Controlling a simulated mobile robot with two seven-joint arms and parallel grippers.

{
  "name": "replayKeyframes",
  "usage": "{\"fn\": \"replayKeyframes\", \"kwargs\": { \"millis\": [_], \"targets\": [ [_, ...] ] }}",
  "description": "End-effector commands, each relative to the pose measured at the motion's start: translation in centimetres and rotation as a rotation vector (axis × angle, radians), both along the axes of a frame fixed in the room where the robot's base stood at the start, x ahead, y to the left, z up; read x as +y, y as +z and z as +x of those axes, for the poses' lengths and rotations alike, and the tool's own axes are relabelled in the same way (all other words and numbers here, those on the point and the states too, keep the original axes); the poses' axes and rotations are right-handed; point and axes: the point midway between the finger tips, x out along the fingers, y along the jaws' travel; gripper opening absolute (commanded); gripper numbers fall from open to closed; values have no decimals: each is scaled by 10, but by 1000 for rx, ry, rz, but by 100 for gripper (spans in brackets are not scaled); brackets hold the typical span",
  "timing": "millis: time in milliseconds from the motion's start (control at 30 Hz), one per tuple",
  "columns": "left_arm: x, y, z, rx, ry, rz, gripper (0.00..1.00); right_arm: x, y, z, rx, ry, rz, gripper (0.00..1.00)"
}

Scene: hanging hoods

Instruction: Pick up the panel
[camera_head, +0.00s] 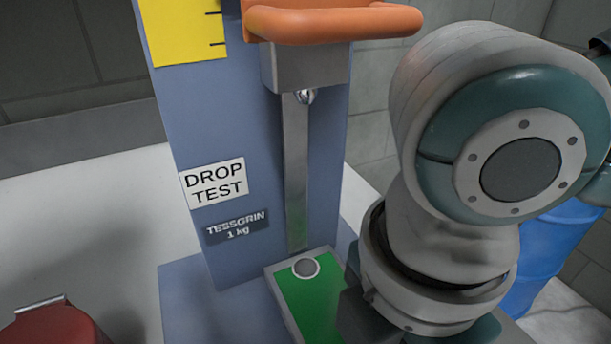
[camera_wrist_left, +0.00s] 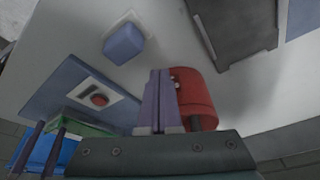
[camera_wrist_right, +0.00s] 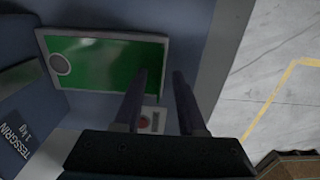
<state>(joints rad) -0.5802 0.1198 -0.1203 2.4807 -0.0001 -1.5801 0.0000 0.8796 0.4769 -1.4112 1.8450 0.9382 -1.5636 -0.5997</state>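A green plate with a pale rim (camera_head: 313,305) lies at the foot of the blue drop-test stand (camera_head: 190,120), with a round grey disc at one end. It is the likeliest panel, but I cannot be sure. It also shows in the right wrist view (camera_wrist_right: 110,62). My right gripper (camera_wrist_right: 159,78) is open and empty, its fingers apart and over the plate's end nearest the button. In the head view my right arm hides much of that area. My left gripper (camera_wrist_left: 162,72) has its fingers together, with a red object (camera_wrist_left: 197,92) behind them. It is outside the head view.
An orange bar (camera_head: 335,22) juts from the stand above a metal rail (camera_head: 296,170). A red object (camera_head: 55,325) sits at lower left. A button plate (camera_wrist_left: 100,99), blue block (camera_wrist_left: 124,44) and dark box (camera_wrist_left: 235,40) show in the left wrist view. A blue barrel (camera_head: 545,255) stands at right.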

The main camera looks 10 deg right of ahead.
Motion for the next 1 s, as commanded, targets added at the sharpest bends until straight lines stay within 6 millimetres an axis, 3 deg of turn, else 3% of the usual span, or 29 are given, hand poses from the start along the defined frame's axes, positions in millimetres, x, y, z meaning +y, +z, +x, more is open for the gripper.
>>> {"fn": "replayKeyframes", "kwargs": {
  "millis": [100,467,1000],
  "targets": [
    [0,0,0,0,0,0,0,0,0,0,0,0,0,39],
    [0,0,0,1,0,0,0,0,1,0,0,0,0,0],
    [0,0,0,1,0,0,0,0,1,0,0,-1,0,0]
  ]
}}
